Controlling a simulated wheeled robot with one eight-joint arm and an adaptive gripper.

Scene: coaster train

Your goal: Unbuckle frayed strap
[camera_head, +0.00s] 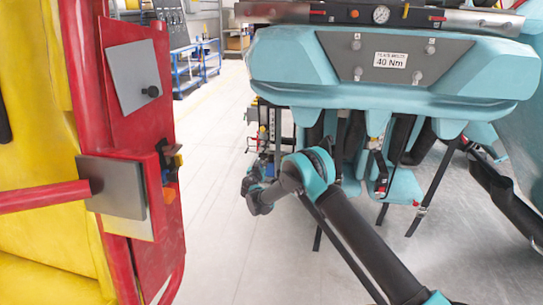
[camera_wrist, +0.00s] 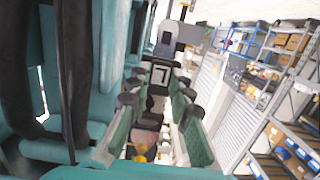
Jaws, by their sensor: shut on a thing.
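Several dark straps (camera_head: 437,182) hang below the teal coaster car (camera_head: 300,60) in the head view; I cannot tell which is frayed. My gripper (camera_head: 256,187) is at the end of my arm, left of the hanging straps and below the car's front. In the wrist view, my gripper's green and black fingers (camera_wrist: 158,98) close in around a dark block marked 7 (camera_wrist: 160,75). I cannot tell whether this block is a buckle. The fingers' contact with it is hard to make out. Thick dark padded bars (camera_wrist: 72,70) run close on the left.
A red and yellow car (camera_head: 135,140) with grey plates stands at the left in the head view. Clear floor (camera_head: 220,180) lies between it and my arm. Shelves with boxes (camera_wrist: 285,90) stand at the right in the wrist view.

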